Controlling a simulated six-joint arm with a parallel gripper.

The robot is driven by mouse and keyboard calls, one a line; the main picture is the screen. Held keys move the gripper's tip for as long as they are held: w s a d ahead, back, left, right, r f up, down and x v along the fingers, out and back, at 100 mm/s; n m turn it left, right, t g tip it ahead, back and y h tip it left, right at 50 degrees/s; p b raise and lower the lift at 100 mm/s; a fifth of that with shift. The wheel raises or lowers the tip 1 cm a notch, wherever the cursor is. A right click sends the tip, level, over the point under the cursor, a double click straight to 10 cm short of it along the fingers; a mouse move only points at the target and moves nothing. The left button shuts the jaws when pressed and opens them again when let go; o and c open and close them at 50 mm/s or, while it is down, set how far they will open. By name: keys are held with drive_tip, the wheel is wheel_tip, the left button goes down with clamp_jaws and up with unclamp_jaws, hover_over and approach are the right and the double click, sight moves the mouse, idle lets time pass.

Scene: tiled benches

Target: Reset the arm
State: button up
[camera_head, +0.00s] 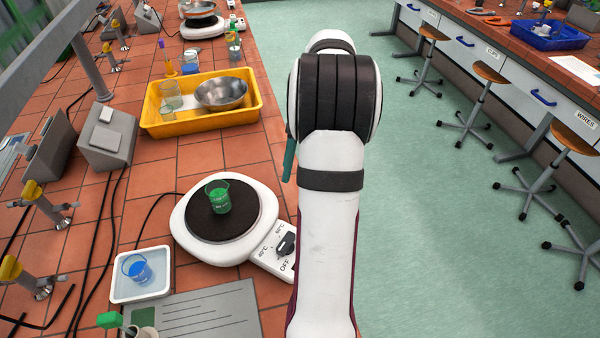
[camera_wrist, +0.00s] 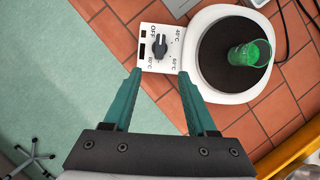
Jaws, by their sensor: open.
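My arm rises through the middle of the head view, and my gripper is mostly hidden behind it there; one green finger edge shows at its left side. In the wrist view my gripper (camera_wrist: 155,100) is open, its two green fingers apart with nothing between them. Beyond the fingertips is the control box (camera_wrist: 160,47) of the hot plate, with its dark knob and OFF and temperature marks. A glass beaker of green liquid (camera_head: 218,197) stands upright on the round black top of the white hot plate (camera_head: 182,237); the beaker also shows in the wrist view (camera_wrist: 248,53).
A beaker of blue liquid (camera_head: 138,269) stands in a small white tray (camera_head: 118,291) at the lower left. A yellow tray (camera_head: 160,128) with a metal bowl (camera_head: 221,92) and glassware is farther back. Gas taps line the left. Open floor (camera_head: 430,230) lies right of the bench.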

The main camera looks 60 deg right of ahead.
drive_tip(key=shift+r, duration=0.1)
idle(0.3)
drive_tip(key=w+a+r+n+h, duration=0.1)
drive_tip(key=a+r+n, duration=0.15)
drive_tip(key=a, duration=0.85)
drive_tip(key=w+a+r+n+h, duration=0.15)
drive_tip(key=a+n, duration=0.25)
drive_tip(key=a, duration=0.7)
drive_tip(key=s+a+f+n, duration=0.3)
drive_tip(key=s+a+n, duration=0.2)
drive_tip(key=s+a, duration=0.4)
drive_tip(key=a, duration=0.3)
drive_tip(key=shift+s+n, duration=0.25)
drive_tip(key=shift+n, duration=0.1)
